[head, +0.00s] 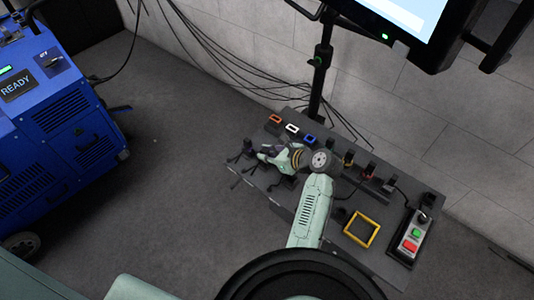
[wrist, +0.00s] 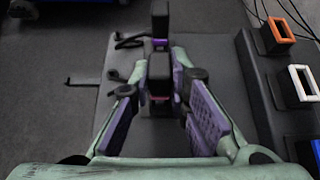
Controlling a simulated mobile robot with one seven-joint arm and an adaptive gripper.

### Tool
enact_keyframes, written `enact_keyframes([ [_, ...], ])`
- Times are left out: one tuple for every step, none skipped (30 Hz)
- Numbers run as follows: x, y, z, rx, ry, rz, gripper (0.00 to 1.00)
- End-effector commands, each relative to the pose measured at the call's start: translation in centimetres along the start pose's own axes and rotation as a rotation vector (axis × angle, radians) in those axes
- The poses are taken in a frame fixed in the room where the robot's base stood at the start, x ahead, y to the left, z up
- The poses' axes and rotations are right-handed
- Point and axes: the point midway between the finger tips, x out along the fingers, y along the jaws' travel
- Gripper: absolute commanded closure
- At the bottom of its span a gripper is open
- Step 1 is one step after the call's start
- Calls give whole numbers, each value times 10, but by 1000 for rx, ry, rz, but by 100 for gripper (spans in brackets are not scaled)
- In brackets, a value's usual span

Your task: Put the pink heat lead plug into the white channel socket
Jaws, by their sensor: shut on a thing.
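The pink heat lead plug (wrist: 159,98) is a black block with a thin pink band, seen between the two purple-padded fingers of my gripper (wrist: 160,100) in the wrist view. My gripper is shut on it. In the head view my gripper (head: 268,154) is over the left end of the grey bench, and the plug is hard to make out there. The white channel socket (head: 292,128) is a white-rimmed block at the bench's back edge, between an orange and a blue one. It also shows at the right of the wrist view (wrist: 303,81), apart from the plug.
The orange socket (wrist: 281,29) and blue socket (wrist: 314,150) flank the white one. Another black plug with a purple band (wrist: 160,28) stands beyond my gripper. A yellow frame (head: 361,229) and a button box (head: 410,238) are on the bench's right. Cables hang behind.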

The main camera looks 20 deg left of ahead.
Motion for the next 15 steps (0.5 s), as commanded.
enact_keyframes([
  [-2, 0, 4, 0, 0, 0, 100],
  [-3, 0, 4, 0, 0, 0, 100],
  [-3, 0, 5, 0, 0, 0, 100],
  [-4, 0, 6, 0, 0, 0, 100],
  [-4, 0, 7, 0, 0, 0, 100],
  [-5, 0, 8, 0, 0, 0, 100],
  [-5, 0, 8, 0, 0, 0, 100],
  [-6, 0, 9, 0, 0, 0, 100],
  [-6, 0, 10, 0, 0, 0, 100],
  [-7, 0, 11, 0, 0, 0, 100],
  [-7, 0, 11, 0, 0, 0, 100],
  [-8, 0, 12, 0, 0, 0, 100],
  [-8, 0, 13, 0, 0, 0, 100],
  [-9, 0, 14, 1, 0, 0, 100],
  [-9, 0, 14, 1, 0, 0, 100],
])
